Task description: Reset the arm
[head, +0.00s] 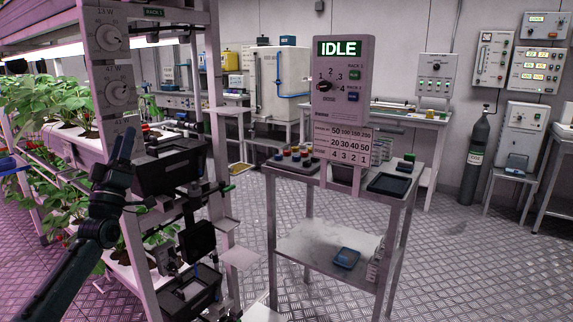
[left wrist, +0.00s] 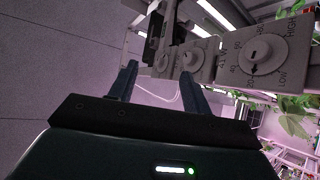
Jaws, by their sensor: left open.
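My left arm comes in from the lower left of the head view. Its dark gripper (head: 121,148) points up in front of the plant rack's upright, just below the lower dial. In the left wrist view the two fingers of the gripper (left wrist: 158,78) stand apart with nothing between them. Beyond the fingers is the rack's dial panel, with a nearer dial (left wrist: 262,55) and a farther dial (left wrist: 193,57). The head view shows an upper dial (head: 108,38) and a lower dial (head: 118,92) on that upright. My right gripper is not in view.
The plant rack (head: 213,95) with leafy plants fills the left side. A grey control stand (head: 340,80) reads IDLE above a small table (head: 325,250) with a black tray (head: 389,185) and a blue box (head: 346,258). The metal floor to the right is mostly clear.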

